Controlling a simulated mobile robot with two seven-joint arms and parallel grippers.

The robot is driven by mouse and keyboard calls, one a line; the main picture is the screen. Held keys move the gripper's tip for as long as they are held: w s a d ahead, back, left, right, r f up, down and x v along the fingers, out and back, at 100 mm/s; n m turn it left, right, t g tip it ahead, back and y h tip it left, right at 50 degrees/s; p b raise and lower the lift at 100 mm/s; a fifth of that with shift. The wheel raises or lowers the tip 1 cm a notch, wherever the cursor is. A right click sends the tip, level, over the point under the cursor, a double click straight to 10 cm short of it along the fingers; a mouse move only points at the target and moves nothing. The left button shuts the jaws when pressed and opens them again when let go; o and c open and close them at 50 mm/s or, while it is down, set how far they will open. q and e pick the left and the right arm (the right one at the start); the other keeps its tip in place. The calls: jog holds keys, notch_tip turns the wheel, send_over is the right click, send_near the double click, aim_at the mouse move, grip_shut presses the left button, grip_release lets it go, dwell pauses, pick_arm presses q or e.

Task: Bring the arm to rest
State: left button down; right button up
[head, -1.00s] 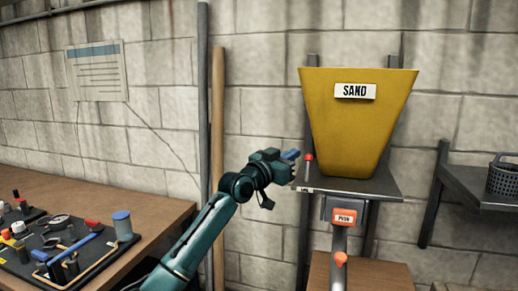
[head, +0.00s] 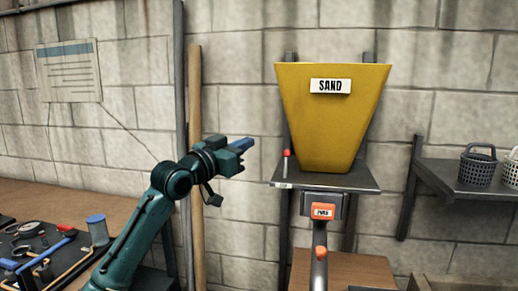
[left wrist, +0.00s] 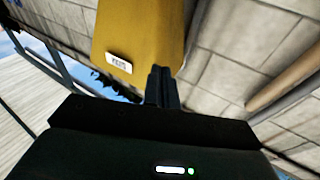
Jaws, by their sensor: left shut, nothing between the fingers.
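My left arm comes in from the lower left of the head view. Its gripper (head: 240,146) is raised in front of the block wall, left of the yellow hopper (head: 333,115) labelled SAND. The fingers are shut and empty, apart from the hopper and its lever. In the left wrist view the closed fingers (left wrist: 160,88) point toward the yellow hopper (left wrist: 140,30), which looks tilted there. My right gripper is not in view.
The hopper stands on a dark shelf (head: 350,180) with a red-knobbed lever (head: 286,165) at its left. An orange PUSH part (head: 323,211) is below. A tool bench (head: 75,205) is at left. A wooden pole (head: 195,110) leans behind my arm.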

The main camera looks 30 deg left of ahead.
pick_arm(q)
jog(key=s+d+f+g, duration=0.2)
jog(key=s+d+f, duration=0.1)
jog(key=f, duration=0.8)
jog(key=s+d+f+g, duration=0.15)
jog(key=d+f, duration=0.25)
jog(key=f, duration=0.6)
jog(key=s+d+f+g, duration=0.1)
jog(key=s+d+f, duration=0.2)
jog(key=f, duration=0.8)
jog(key=s+d+f+g, duration=0.1)
jog(key=s+d+f, duration=0.2)
jog(key=s+f, duration=0.2)
jog(key=s+d+f+g, duration=0.1)
jog(key=s+d+f, duration=0.2)
jog(key=s+f, duration=0.3)
jog(key=s+d+f+g+y, duration=0.1)
jog(key=s+f, duration=0.4)
jog(key=s, duration=0.6)
jog(key=shift+s+d+f+g+p, duration=0.25)
jog(key=shift+d+f+g+p, duration=0.15)
jog(key=shift+d, duration=0.55)
